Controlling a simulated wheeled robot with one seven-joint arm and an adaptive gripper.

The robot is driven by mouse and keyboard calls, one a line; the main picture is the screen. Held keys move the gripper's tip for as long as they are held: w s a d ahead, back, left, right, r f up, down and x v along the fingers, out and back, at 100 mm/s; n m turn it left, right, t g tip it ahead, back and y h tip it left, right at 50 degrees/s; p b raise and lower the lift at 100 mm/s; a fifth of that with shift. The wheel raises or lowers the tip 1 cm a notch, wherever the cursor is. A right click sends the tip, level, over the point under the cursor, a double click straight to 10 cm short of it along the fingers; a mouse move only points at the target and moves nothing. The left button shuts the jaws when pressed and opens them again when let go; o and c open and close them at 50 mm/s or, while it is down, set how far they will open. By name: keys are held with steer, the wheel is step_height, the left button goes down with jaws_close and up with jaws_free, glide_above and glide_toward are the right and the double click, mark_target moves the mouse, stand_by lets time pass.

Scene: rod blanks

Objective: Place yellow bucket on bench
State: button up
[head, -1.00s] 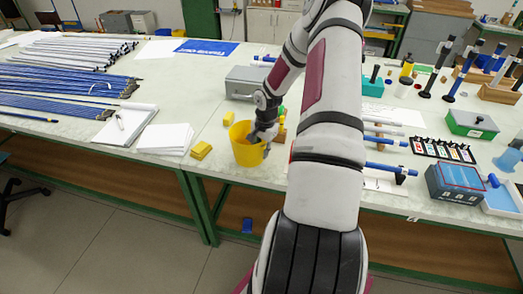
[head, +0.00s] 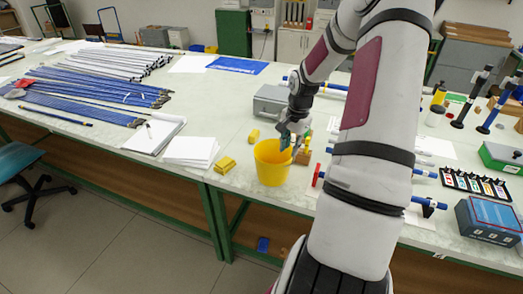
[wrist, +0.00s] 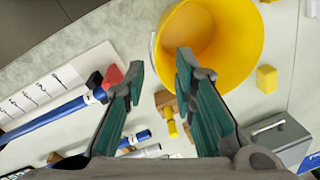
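The yellow bucket (head: 271,166) stands upright on the pale bench top (head: 240,140), close to its front edge. It also shows at the top of the wrist view (wrist: 238,50), where I look partly into it and its inside looks empty. My gripper (head: 288,142) is at the bucket's right rim in the head view. In the wrist view my gripper (wrist: 159,62) is open, with a wide gap between its green-padded fingers. The right finger overlaps the bucket and the left one is outside it. I cannot tell whether either finger touches it.
Yellow blocks (head: 225,164) and a paper stack (head: 190,151) lie left of the bucket. A grey metal box (head: 270,102) is behind it. Blue rods on stands (head: 427,204) are to the right. Blue rods (head: 95,90) cover the left bench.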

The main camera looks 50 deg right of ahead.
steer(key=w+a+r+n+h, duration=0.1)
steer(key=a+r+n+h, duration=0.2)
steer(key=a+r+n, duration=1.15)
steer(key=s+a+r+n+t+y, duration=0.1)
steer(key=s+a+r, duration=0.3)
steer(key=a, duration=0.4)
steer(key=s+a+r+n+t+y, duration=0.1)
steer(key=s+a+r+t, duration=0.1)
steer(key=s+a+r, duration=0.3)
steer(key=s+a+r+n+t+y, duration=0.1)
steer(key=s+a+r, duration=0.3)
steer(key=a, duration=0.6)
steer(key=shift+s+a+r+n, duration=0.3)
steer(key=shift+s+n, duration=0.05)
steer(key=shift+s, duration=0.1)
